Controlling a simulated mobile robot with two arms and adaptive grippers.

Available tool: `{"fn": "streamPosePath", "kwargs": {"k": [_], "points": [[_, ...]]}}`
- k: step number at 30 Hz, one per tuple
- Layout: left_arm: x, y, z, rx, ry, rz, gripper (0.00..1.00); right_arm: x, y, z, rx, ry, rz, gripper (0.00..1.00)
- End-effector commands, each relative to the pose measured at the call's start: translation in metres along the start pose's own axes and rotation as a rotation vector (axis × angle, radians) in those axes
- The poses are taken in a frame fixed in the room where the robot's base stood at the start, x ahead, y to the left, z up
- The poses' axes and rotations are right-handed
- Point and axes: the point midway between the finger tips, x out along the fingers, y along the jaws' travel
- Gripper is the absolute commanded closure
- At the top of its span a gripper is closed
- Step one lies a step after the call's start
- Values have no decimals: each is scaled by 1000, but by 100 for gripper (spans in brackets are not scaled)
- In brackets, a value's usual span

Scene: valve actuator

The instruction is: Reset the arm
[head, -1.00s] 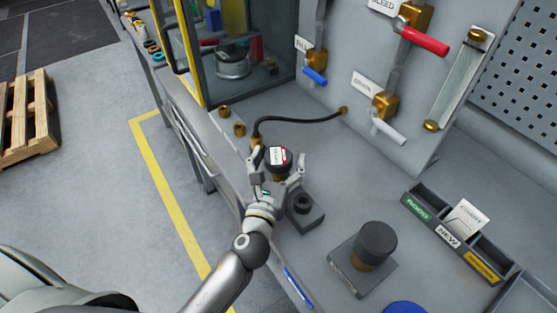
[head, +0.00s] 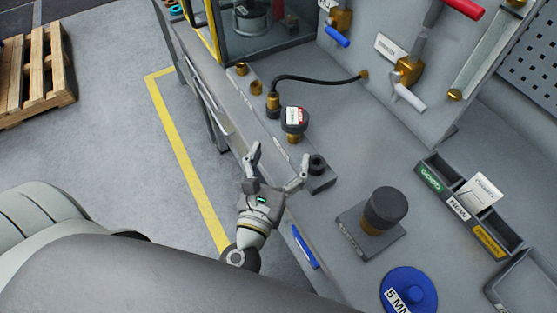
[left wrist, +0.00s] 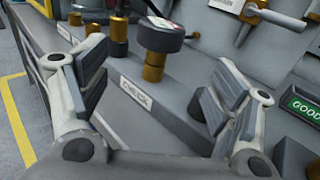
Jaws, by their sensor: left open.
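My left gripper (head: 277,168) is open and empty at the front edge of the bench. In the left wrist view its two fingers (left wrist: 155,100) stand wide apart with nothing between them. Beyond the fingertips, a black-capped actuator with a red and white label (head: 294,120) stands upright on its brass stem on the bench. It also shows in the left wrist view (left wrist: 160,36), apart from the fingers. My right gripper is in neither view.
A small grey block with a black socket (head: 318,168) sits right of the gripper. A black knob on a plate (head: 383,208), a blue disc (head: 408,290) and a sorting tray (head: 440,172) lie further right. A black hose (head: 315,79) runs to the panel.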

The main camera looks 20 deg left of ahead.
Motion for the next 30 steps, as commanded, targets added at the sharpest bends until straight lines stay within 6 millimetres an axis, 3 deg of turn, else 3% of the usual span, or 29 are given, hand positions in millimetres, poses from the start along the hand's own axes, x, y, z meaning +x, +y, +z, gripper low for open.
{"fn": "streamPosePath", "kwargs": {"k": [23, 26, 30], "points": [[-7, 2, 0, -14, 1, 6, 17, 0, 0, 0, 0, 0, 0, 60], [-5, 14, -1, -105, 15, 47, 17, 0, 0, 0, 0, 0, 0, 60], [-4, 51, -10, -420, 58, 190, 17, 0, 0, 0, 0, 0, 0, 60]]}}
